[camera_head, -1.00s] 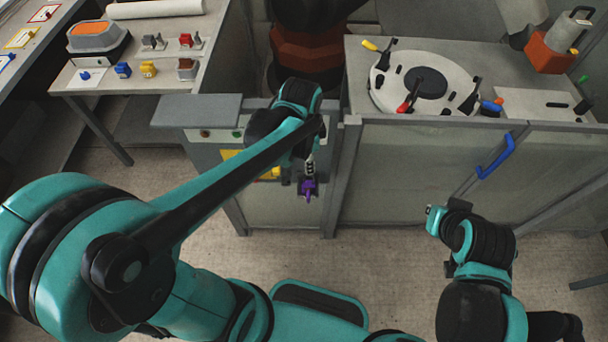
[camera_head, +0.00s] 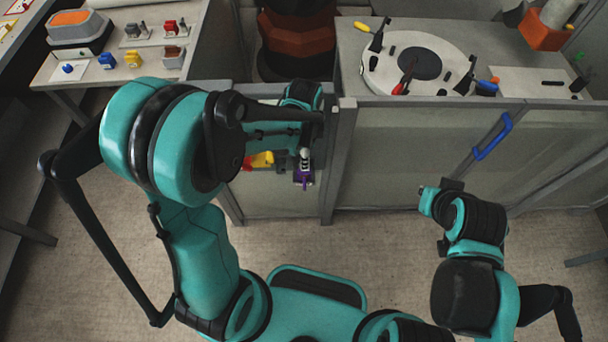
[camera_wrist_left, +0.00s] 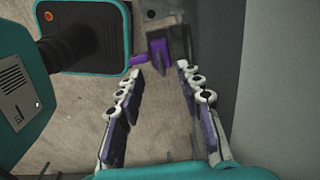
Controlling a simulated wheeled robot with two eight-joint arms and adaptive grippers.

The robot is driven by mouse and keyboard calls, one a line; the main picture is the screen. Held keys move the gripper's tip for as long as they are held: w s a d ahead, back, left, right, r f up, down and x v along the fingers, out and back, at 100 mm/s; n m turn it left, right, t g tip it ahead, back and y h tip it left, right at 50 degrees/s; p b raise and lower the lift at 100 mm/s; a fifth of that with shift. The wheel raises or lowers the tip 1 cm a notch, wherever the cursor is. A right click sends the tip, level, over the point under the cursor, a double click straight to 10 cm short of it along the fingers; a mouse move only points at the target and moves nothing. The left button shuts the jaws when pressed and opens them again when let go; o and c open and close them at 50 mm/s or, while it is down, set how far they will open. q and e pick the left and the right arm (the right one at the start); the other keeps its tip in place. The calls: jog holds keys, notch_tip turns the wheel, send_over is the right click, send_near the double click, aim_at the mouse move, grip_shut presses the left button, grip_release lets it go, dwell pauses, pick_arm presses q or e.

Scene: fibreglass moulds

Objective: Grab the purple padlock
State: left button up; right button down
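The purple padlock (camera_head: 303,178) shows against the front of the low cabinet in the head view, just below my left gripper (camera_head: 305,160). In the left wrist view the padlock (camera_wrist_left: 157,50) has a dark face with purple edges and a purple piece sticking out to the left. It lies just beyond the fingertips of my left gripper (camera_wrist_left: 161,70). The two fingers are spread apart with nothing between them. My right gripper (camera_head: 436,200) is above the floor at the right, away from the padlock; its fingers cannot be made out.
A grey cabinet panel (camera_head: 400,150) with a blue handle (camera_head: 492,137) stands right of the padlock. Yellow and red parts (camera_head: 260,160) are on the cabinet front to its left. A round white mould (camera_head: 416,62) lies on the worktop. The floor (camera_head: 370,250) between my arms is clear.

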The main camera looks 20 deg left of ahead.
aim_at(304, 174)
pick_arm(q)
notch_tip(304, 174, down, 4)
jog(key=shift+w+a+r+b, duration=0.1)
jog(key=shift+w+b, duration=0.05)
jog(key=shift+b, duration=0.5)
grip_shut()
